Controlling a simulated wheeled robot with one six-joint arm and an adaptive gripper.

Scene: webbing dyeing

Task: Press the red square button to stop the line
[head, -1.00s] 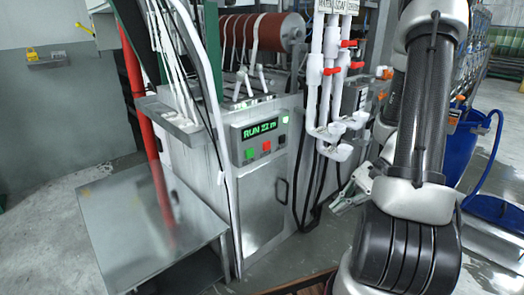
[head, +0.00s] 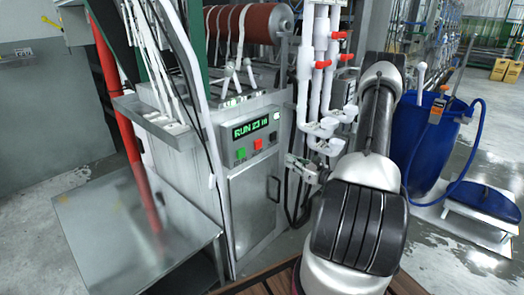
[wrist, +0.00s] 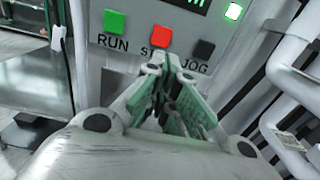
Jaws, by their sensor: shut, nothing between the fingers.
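The red square button (head: 258,144) is on the grey control panel, between a green button (head: 240,153) and a black one (head: 272,136). In the wrist view the red button (wrist: 160,37) shows whole above my fingertips, and its label is partly hidden by them. My gripper (wrist: 168,68) is shut and empty, its green-padded fingers pointing at the panel just below the red button in the picture. In the head view my gripper (head: 291,160) is right of the buttons and apart from them. The green display (head: 251,127) above reads RUN.
White pipes with red valves (head: 317,90) stand close right of the panel. A bare metal table (head: 130,235) is at the lower left. A cabinet door with a handle (head: 255,200) is below the buttons. Blue barrel (head: 420,145) stands at the right.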

